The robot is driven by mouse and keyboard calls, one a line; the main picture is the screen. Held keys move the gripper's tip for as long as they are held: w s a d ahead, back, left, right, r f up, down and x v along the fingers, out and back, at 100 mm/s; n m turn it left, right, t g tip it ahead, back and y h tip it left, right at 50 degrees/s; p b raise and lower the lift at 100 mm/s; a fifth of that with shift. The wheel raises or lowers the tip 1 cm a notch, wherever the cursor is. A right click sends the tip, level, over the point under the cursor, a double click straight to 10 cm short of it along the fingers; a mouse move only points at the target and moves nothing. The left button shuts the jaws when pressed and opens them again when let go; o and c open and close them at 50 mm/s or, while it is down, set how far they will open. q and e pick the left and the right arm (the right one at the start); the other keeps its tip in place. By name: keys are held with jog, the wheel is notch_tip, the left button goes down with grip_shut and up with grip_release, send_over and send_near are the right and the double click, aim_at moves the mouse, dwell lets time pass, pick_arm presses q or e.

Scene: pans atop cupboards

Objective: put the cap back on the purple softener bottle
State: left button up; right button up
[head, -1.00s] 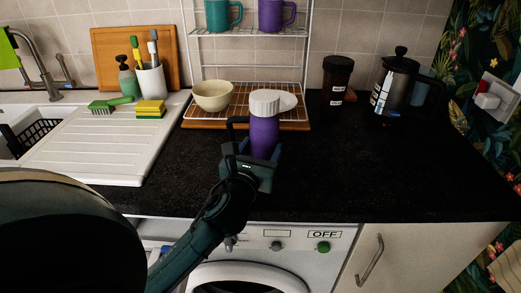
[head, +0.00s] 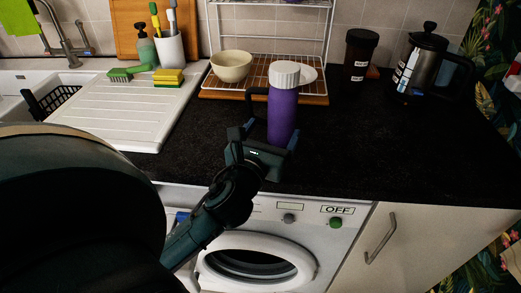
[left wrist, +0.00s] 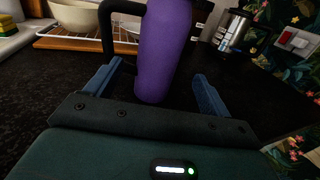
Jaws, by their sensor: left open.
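The purple bottle (head: 283,115) stands upright on the black counter, with a black handle on its left side. A white ribbed cap (head: 285,74) sits on its top. The bottle also shows large in the left wrist view (left wrist: 160,45), where its top is out of frame. My left gripper (head: 267,138) is open, with its two blue fingers low on either side of the bottle. In the left wrist view (left wrist: 156,75) dark gaps show between the fingers and the bottle's lower part. My right gripper is not in view.
A cream bowl (head: 231,66) and a white plate (head: 308,75) are on the dish rack (head: 262,92) just behind. A dark jar (head: 360,54) and a cafetiere (head: 418,68) stand back right. The counter right of the bottle is clear. A washing machine (head: 312,213) is below.

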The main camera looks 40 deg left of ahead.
pick_arm(q)
jog(key=v, duration=0.7)
jog(key=shift+s, duration=0.2)
jog(key=shift+r, duration=0.1)
